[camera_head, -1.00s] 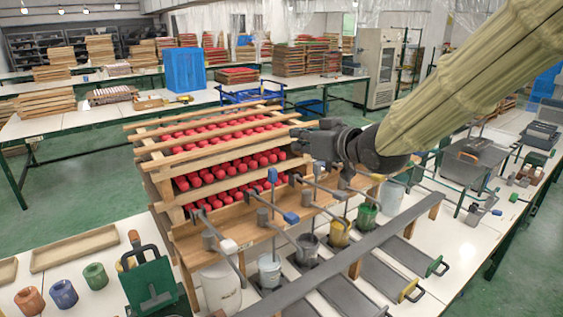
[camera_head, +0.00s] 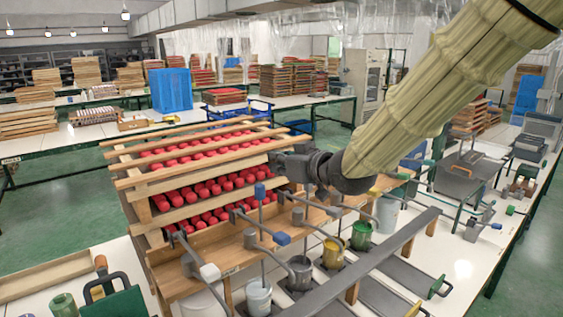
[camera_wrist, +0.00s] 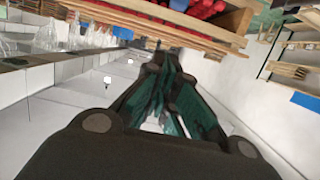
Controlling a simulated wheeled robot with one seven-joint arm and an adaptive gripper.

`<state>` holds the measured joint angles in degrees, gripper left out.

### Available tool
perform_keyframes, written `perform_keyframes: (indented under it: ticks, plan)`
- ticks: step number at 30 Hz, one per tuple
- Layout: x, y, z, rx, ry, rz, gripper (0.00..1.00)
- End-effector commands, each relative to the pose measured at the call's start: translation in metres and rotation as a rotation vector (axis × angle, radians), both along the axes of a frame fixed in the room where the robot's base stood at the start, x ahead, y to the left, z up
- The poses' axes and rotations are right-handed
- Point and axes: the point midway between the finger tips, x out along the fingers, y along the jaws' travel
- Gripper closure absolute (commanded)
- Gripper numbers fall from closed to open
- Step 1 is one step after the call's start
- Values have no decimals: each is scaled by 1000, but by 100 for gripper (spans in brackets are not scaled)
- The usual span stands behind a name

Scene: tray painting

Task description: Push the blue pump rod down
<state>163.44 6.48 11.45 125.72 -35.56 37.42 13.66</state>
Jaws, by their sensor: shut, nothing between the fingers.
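A thin upright rod with a blue cap (camera_head: 260,190) stands in front of the wooden rack in the head view, above the light-coloured paint pot (camera_head: 258,297). A grey crank lever with a blue end block (camera_head: 283,239) is close by on its right. My gripper (camera_head: 273,162) is shut and empty, pointing left, above and slightly right of the blue cap in the picture; I cannot tell the gap in depth. In the wrist view my closed fingers (camera_wrist: 158,70) show, but no blue rod is visible there.
The wooden rack (camera_head: 188,196) with rows of red pieces is right behind the rods. Other crank levers stand left and right, with a yellow pot (camera_head: 333,254) and green pot (camera_head: 361,236). A long grey bar (camera_head: 370,262) runs in front.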

Motion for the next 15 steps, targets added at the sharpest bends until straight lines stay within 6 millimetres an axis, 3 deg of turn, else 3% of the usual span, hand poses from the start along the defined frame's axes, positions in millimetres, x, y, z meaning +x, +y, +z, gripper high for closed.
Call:
perform_keyframes:
  ticks: [15]
  plan:
    - [51, 38, -22, 0, 5, 5, 100]
